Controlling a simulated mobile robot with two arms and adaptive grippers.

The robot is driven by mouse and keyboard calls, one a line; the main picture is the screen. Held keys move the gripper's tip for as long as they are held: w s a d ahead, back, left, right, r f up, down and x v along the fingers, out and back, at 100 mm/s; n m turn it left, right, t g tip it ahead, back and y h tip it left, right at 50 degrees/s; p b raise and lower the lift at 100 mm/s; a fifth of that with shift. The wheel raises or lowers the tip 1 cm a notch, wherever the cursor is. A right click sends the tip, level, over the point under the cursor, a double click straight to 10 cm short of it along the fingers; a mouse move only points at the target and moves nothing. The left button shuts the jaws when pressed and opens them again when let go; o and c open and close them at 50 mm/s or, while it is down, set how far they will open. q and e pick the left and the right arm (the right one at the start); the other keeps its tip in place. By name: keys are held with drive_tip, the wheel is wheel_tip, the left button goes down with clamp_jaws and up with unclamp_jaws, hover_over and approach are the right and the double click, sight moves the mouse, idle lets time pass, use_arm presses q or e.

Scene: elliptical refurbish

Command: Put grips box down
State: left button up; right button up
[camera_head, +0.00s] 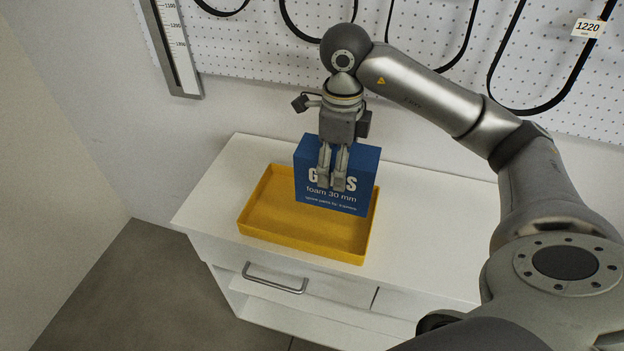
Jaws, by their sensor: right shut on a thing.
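The grips box (310,198) is blue with white lettering, "foam 30 mm" among it, and it is upright. It is at the back right part of a shallow yellow tray (301,252) on a white cabinet. My right gripper (331,184) points down in front of the box's printed face and is shut on the box, its fingers covering part of the top word. The box hides part of the tray's back rim. I cannot tell whether its bottom touches the tray floor. My left gripper is not in view.
The white cabinet top (440,243) is clear to the right of the tray and at its left. A drawer handle (275,279) sticks out at the front. Behind is a white pegboard (270,40) with hanging black belts and a ruler (178,45) at the left.

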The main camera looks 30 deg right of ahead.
drive_tip(key=w+d+f+p, duration=0.1)
drive_tip(key=w+f, duration=0.2)
drive_tip(key=w+f+p, duration=0.2)
drive_tip(key=w+f, duration=0.1)
drive_tip(key=f, duration=0.1)
drive_tip(key=w+d+f+p, duration=0.1)
drive_tip(key=w+f, duration=0.3)
drive_tip(key=shift+d+f+p, duration=0.1)
drive_tip(key=shift+d+p, duration=0.2)
drive_tip(key=shift+p, duration=0.05)
drive_tip(key=shift+f, duration=0.1)
drive_tip(key=shift+f+b, duration=0.15)
drive_tip(key=shift+b, duration=0.15)
drive_tip(key=o, duration=1.3)
drive_tip(key=shift+s, duration=0.1)
